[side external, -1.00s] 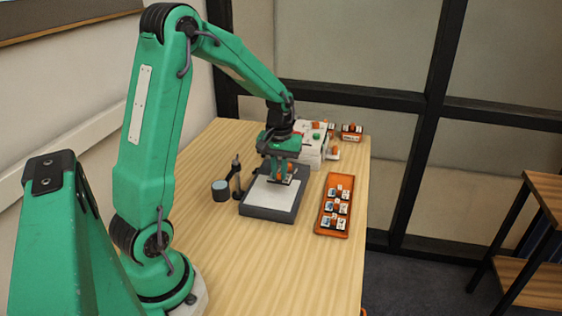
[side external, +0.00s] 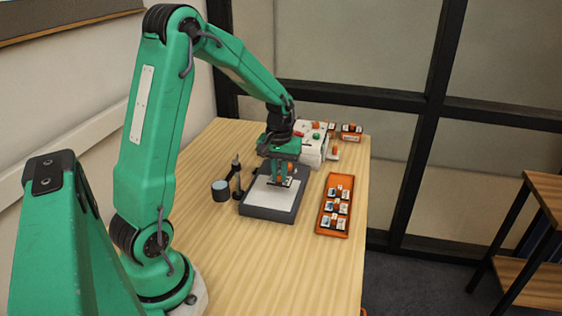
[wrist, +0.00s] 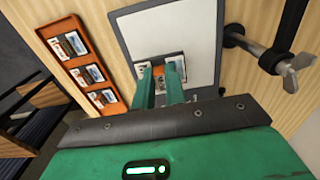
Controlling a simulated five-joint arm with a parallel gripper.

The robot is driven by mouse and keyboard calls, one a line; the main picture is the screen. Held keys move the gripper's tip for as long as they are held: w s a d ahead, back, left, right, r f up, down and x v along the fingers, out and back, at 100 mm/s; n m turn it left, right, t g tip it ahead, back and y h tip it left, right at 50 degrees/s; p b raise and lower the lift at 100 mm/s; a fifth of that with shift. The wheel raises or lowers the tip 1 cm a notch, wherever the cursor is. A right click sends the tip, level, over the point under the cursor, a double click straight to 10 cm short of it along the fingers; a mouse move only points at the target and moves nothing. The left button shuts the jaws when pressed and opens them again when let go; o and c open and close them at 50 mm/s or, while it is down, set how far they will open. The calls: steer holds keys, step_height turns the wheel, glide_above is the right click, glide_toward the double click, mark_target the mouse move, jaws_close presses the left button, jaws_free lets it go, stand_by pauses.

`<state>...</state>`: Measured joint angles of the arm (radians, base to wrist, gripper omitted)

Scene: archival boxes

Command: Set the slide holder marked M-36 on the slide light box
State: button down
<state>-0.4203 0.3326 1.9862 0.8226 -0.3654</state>
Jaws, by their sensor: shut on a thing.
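The slide light box (side external: 270,197) is a dark grey box with a pale top, on the wooden table; it also shows in the wrist view (wrist: 140,31). My gripper (side external: 284,176) is over the far part of its pale top. My gripper's fingers (wrist: 162,82) are shut on a small slide holder (wrist: 171,59) with an orange part, which also shows in the side view (side external: 283,183). The holder is at or just above the surface; I cannot tell if it touches. The fingers hide part of it, and its mark cannot be read.
An orange tray (side external: 334,231) with several slide holders lies right of the light box. A dark clamp stand (side external: 237,180) and a grey-blue round pot (side external: 221,190) stand at its left. A white box (side external: 314,151) and more holders are behind. The near table is clear.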

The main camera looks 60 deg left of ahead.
steer(key=shift+f, duration=0.65)
steer(key=shift+f, duration=0.25)
steer(key=shift+f, duration=0.5)
steer(key=shift+f, duration=0.4)
stand_by(0.5)
stand_by(0.5)
steer(key=c, duration=1.4)
jaws_free()
steer(key=shift+o, duration=0.2)
steer(key=shift+r, duration=0.15)
